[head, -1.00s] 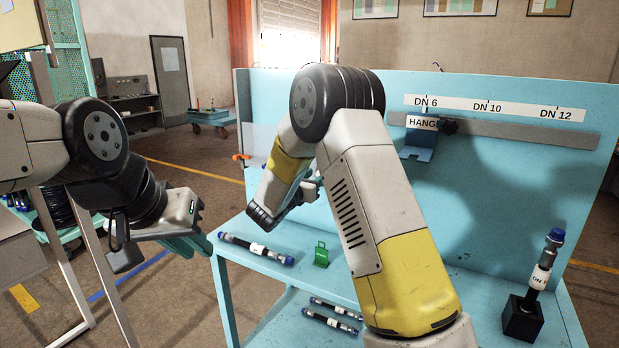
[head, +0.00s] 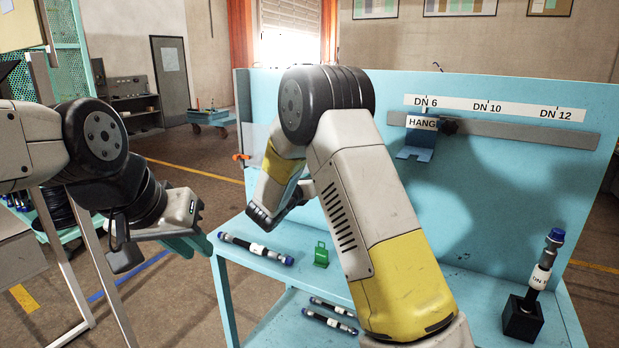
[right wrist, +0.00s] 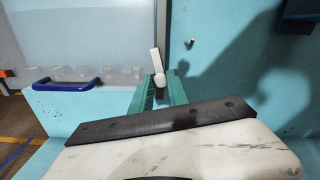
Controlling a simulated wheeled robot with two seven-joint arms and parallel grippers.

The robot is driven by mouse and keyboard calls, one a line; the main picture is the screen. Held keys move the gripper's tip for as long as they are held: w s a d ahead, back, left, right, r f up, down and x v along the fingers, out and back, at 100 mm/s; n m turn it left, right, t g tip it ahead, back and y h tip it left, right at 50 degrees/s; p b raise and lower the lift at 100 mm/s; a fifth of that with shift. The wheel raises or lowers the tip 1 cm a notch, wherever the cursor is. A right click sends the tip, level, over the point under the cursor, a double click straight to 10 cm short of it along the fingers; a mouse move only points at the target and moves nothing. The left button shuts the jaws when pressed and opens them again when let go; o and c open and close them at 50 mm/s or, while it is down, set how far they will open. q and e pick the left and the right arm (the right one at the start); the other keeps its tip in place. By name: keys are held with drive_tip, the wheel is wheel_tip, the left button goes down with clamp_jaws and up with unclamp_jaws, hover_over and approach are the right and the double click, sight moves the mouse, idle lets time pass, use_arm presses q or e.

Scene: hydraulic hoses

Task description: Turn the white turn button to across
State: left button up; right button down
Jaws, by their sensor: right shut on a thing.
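The white turn button (right wrist: 155,60) shows in the right wrist view at the right edge of a pale clear panel (right wrist: 85,45). Its long part points up, tilted slightly left, and its rounded lower end lies between the fingertips. My right gripper (right wrist: 159,88) is shut on it, with one teal finger on each side. In the head view my right arm hides the button and the right fingertips. My left gripper (head: 188,245) hangs at the left, away from the table, its teal fingers seen side-on; the gap between them cannot be made out.
A blue handle (right wrist: 67,85) sits on the panel, left of my right gripper. On the table are a hose (head: 256,249), a green tag-shaped piece (head: 321,255) and a black stand (head: 523,318) with an upright hose. A HANG bracket (head: 417,145) is on the back wall.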

drive_tip(key=shift+a+f+n, duration=0.1)
drive_tip(key=shift+n, duration=3.7)
drive_tip(key=shift+f+n, duration=0.1)
drive_tip(key=shift+n, duration=3.7)
drive_tip(key=c, duration=1.3)
unclamp_jaws()
drive_tip(key=v, duration=0.7)
drive_tip(key=shift+s+a, duration=0.25)
drive_tip(key=shift+s, duration=0.05)
